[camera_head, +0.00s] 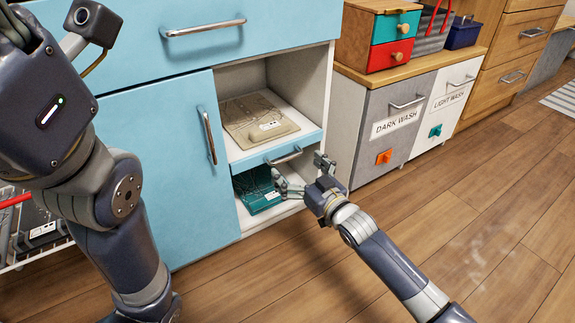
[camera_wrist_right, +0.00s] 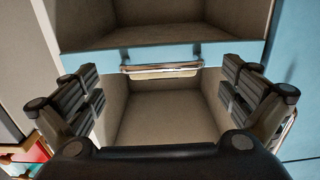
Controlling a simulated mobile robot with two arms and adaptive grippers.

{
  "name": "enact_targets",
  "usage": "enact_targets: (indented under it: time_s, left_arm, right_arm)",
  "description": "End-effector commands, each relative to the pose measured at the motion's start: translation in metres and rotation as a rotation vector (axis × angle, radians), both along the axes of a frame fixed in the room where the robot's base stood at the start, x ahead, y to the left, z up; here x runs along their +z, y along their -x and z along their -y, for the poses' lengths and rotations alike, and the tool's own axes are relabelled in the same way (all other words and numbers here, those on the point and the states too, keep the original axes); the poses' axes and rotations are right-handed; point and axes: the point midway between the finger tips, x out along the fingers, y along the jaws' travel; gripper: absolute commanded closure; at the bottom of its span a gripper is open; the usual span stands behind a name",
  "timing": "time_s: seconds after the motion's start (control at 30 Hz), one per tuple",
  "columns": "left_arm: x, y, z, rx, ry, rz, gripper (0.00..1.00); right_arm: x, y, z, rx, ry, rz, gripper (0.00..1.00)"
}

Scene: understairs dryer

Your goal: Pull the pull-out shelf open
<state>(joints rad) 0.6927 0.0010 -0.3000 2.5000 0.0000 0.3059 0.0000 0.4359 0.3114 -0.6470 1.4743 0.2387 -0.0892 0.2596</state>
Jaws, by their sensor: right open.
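The pull-out shelf (camera_head: 247,161) has a light blue front and sits in the open bay of the blue cabinet. Its front looks about level with the cabinet face. Its metal bar handle (camera_head: 284,156) also shows in the right wrist view (camera_wrist_right: 160,69), between my fingers and beyond them. My right gripper (camera_head: 303,176) is open and empty, just in front of and slightly below the handle, with a finger on either side. In the right wrist view my fingers (camera_wrist_right: 166,92) are spread wide and look apart from the handle. My left gripper is not in view; only its arm shows.
A teal item (camera_head: 254,196) lies in the compartment below. A closed blue door (camera_head: 160,165) is at left. Dark wash (camera_head: 390,150) and light wash (camera_head: 440,110) units stand at right. The wooden floor in front is clear.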

Motion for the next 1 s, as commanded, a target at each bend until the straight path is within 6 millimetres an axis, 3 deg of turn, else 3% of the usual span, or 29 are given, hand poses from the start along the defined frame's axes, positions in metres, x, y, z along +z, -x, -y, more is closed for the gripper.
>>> enact_targets:
  time_s: [0.03,0.3,0.67,0.9,1.0]
  left_arm:
    - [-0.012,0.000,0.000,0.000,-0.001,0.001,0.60]
    - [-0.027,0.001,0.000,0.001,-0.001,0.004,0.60]
    - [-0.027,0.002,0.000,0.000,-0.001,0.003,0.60]
    - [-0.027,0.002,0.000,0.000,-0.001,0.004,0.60]
    - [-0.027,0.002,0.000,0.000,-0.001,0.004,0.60]
  right_arm:
    - [-0.005,-0.009,-0.006,0.001,-0.001,0.003,0.00]
    - [-0.002,-0.033,-0.020,0.000,0.001,0.002,0.00]
    - [0.001,-0.036,-0.023,0.000,0.001,0.001,0.00]
    - [0.000,-0.036,-0.022,-0.001,0.001,0.001,0.52]
    - [0.000,-0.037,-0.022,-0.001,0.001,0.001,0.55]
